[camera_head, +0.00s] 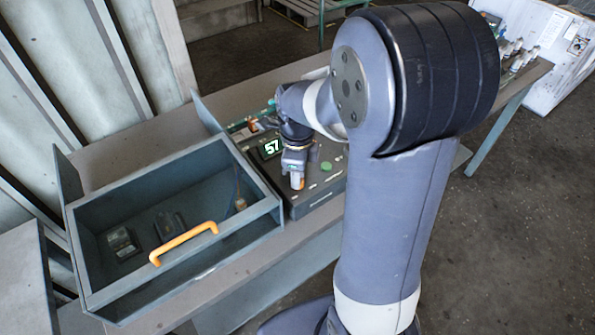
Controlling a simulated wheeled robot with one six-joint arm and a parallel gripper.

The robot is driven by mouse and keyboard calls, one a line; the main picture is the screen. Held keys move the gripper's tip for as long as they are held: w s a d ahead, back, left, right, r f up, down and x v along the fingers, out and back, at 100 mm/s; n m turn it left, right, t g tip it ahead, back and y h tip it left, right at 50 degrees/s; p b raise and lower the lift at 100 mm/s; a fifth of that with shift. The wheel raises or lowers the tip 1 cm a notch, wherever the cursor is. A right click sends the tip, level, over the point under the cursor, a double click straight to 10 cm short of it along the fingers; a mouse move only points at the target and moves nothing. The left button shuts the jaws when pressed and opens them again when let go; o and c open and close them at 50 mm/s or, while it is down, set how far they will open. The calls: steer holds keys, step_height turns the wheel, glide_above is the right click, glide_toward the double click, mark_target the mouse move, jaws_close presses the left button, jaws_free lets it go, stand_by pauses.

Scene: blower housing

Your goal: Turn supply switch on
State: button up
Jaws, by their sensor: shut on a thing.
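A dark control panel (310,202) lies on the workbench, with a lit display (270,148) reading 57 and a green round button (326,166). My gripper (296,182) points down at the panel's front part, left of the green button. Its jaws are shut on a small part at the panel, which looks like the supply switch. The jaws hide this part, so its position, on or off, cannot be seen.
A grey open box (180,245) with a yellow handle (183,243) stands left of the panel and holds two dark parts. Small items (515,55) stand at the bench's far right end. My arm covers the bench's middle. Open floor lies at right.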

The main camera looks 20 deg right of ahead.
steer(key=o, duration=1)
steer(key=shift+c, duration=0.2)
steer(key=shift+r, duration=0.15)
step_height(320, 180, up, 11)
steer(key=shift+f+b, duration=0.2)
steer(key=shift+b, duration=0.1)
step_height(320, 180, down, 11)
steer(key=shift+r+p, duration=0.1)
steer(key=shift+p, duration=0.2)
